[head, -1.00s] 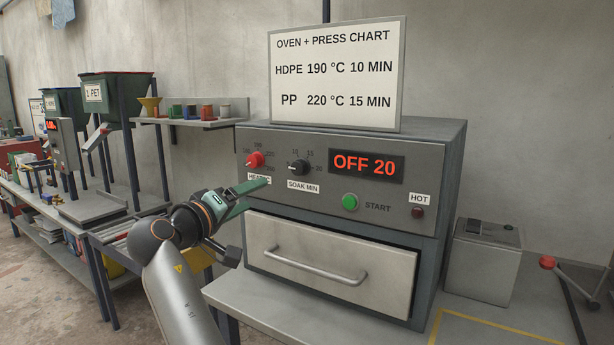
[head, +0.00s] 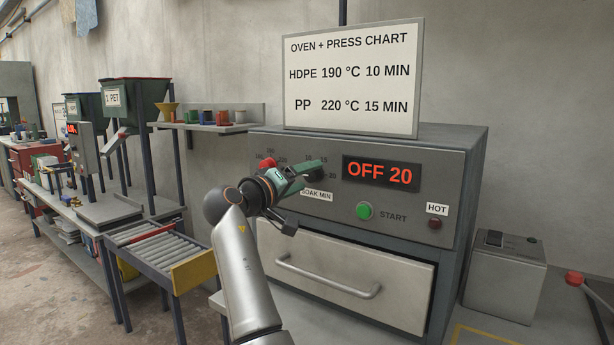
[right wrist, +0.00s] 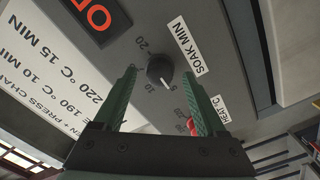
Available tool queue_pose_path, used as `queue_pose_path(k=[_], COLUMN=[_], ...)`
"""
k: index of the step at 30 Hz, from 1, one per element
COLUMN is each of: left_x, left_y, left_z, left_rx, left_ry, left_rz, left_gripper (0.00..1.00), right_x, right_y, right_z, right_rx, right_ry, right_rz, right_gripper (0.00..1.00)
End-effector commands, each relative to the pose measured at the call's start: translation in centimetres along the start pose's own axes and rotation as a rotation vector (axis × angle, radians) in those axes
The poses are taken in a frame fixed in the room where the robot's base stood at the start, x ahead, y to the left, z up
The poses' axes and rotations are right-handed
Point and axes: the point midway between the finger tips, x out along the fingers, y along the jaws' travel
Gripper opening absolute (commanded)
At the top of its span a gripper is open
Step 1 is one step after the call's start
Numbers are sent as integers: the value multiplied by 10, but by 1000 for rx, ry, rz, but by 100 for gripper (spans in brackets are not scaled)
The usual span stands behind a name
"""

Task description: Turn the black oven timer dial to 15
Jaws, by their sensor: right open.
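The black timer dial (right wrist: 160,70) sits on the oven's front panel above the SOAK MIN label (head: 316,195). In the right wrist view its white pointer mark aims near the 5. The display (head: 380,173) reads OFF 20. My right gripper (head: 308,173) is open in front of the panel and hides most of the dial in the head view. In the right wrist view the dial appears between the two spread fingertips, with space on both sides; whether the fingers reach around it I cannot tell. My left gripper is not in view.
A red heat dial (head: 267,163) is close by on the left, partly behind my right gripper. A green START button (head: 364,211) is lower right of the timer dial. The oven drawer (head: 345,275) with its bar handle is below. A chart (head: 352,78) stands on top.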

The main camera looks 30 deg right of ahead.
Motion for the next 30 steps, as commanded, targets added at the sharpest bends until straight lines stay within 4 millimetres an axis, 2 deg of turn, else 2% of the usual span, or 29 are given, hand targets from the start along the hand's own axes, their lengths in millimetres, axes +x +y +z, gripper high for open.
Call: queue_pose_path(k=[5, 13, 30], left_x=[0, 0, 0], left_y=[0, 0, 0], left_z=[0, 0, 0], left_rx=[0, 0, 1], left_ry=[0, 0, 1], left_rz=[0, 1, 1], left_gripper=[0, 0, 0], right_x=[12, 13, 13], right_y=[0, 0, 0], right_z=[0, 0, 0], right_rx=[2, 1, 1], right_ry=[1, 1, 1], right_rz=[0, 0, 0], right_gripper=[74, 74, 11])
